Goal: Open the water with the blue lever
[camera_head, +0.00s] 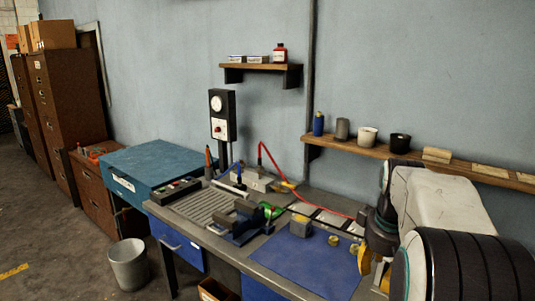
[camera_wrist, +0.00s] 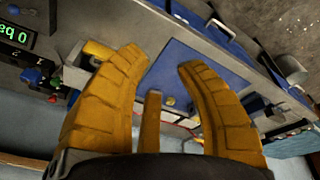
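A small upright blue part (camera_head: 239,172), possibly the blue lever, stands toward the back of the bench near the dark gauge post. It is too small to tell its shape or position. A blue knob-like part (camera_wrist: 32,76) shows at the left edge of the wrist view, next to a green-lit display; I cannot tell if it is the same part. My gripper (camera_wrist: 160,62) has its yellow fingers spread apart, with nothing held between them. In the head view it is at the lower right, partly hidden by my arm, well apart from the blue part.
The bench holds a blue mat (camera_head: 300,262), a dark vise-like fixture (camera_head: 240,222), a red hose (camera_head: 310,202) and a gauge post (camera_head: 222,115). A wall shelf (camera_head: 430,162) with cups runs above the bench's right part. A metal bucket (camera_head: 128,266) stands on the floor.

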